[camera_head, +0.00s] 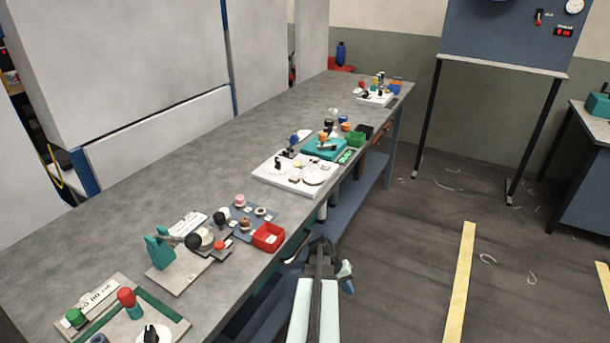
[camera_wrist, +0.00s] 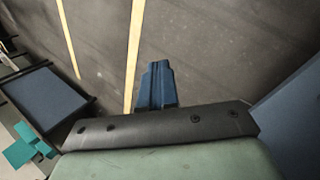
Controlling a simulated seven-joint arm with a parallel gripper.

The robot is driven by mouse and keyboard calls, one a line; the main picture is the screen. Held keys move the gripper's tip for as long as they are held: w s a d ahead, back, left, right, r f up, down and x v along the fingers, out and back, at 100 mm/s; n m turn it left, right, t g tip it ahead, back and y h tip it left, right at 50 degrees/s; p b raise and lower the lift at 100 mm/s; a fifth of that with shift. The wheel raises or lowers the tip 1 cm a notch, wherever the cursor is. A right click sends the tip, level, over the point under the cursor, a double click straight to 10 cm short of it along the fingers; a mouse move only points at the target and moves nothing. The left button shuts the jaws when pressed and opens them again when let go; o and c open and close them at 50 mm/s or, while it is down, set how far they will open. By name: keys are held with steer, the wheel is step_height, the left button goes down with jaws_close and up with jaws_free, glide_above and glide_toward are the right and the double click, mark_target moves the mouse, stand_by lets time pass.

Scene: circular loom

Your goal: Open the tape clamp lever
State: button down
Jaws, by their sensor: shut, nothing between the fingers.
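My gripper (camera_head: 346,279) hangs off the front edge of the bench, over the floor, at the lower middle of the head view. In the wrist view its blue fingers (camera_wrist: 157,84) are together with nothing between them. A fixture with a teal bracket (camera_head: 160,249), a metal bar and dark round knobs (camera_head: 194,241) stands on the bench to the left of my gripper. I cannot tell for certain which part is the tape clamp lever. My gripper is well apart from this fixture and touches nothing I can see.
The long grey bench (camera_head: 150,195) carries several fixtures near its front edge. A red bin (camera_head: 268,236) is the nearest thing to my gripper. A white board (camera_head: 273,175) with parts lies farther back. The floor (camera_head: 420,250) to the right is open.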

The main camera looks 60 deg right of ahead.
steer(key=s+d+r+m+t+h, duration=0.1)
steer(key=d+r+m+t, duration=0.1)
steer(key=d+r+m, duration=0.5)
steer(key=s+d+r+m+t+h, duration=0.15)
steer(key=d+r+m, duration=0.25)
steer(key=d+r, duration=0.6)
steer(key=w+r+m+t+y, duration=0.1)
steer(key=w+r+m+t, duration=0.6)
steer(key=r, duration=0.7)
steer(key=w+r+m+t+y, duration=0.1)
steer(key=w+r+m+t, duration=0.6)
steer(key=w+r, duration=0.4)
step_height(320, 180, up, 4)
steer(key=shift+w+d+f+m, duration=0.15)
steer(key=shift+w+d+m, duration=0.15)
steer(key=shift+m, duration=0.1)
steer(key=shift+f, duration=0.1)
